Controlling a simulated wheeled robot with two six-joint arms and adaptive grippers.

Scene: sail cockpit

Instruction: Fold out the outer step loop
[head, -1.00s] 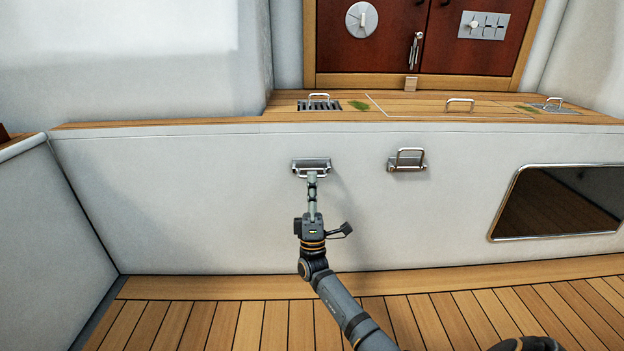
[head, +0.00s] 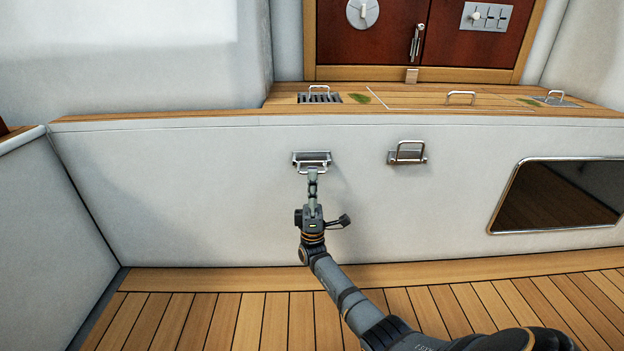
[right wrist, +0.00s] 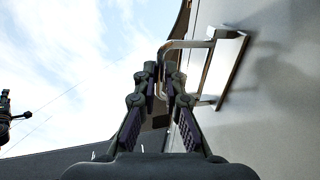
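Two metal step loops on small plates are mounted on the white vertical wall. The left step loop (head: 299,170) projects out from its plate, with its bar below the plate in the head view. The right step loop (head: 408,143) stands up above its plate. My right gripper (head: 312,172) is at the left step loop. In the right wrist view, the fingers of the right gripper (right wrist: 162,76) close around the bar of the step loop (right wrist: 197,45), which sticks out from its plate. The exact contact is partly hidden by the fingers. My left gripper is not in view.
A wooden bench top (head: 210,118) with several small handles runs above the wall. A dark framed opening (head: 560,197) is at the right. The slatted wooden floor (head: 200,320) is clear. Dark red doors (head: 385,45) stand at the back.

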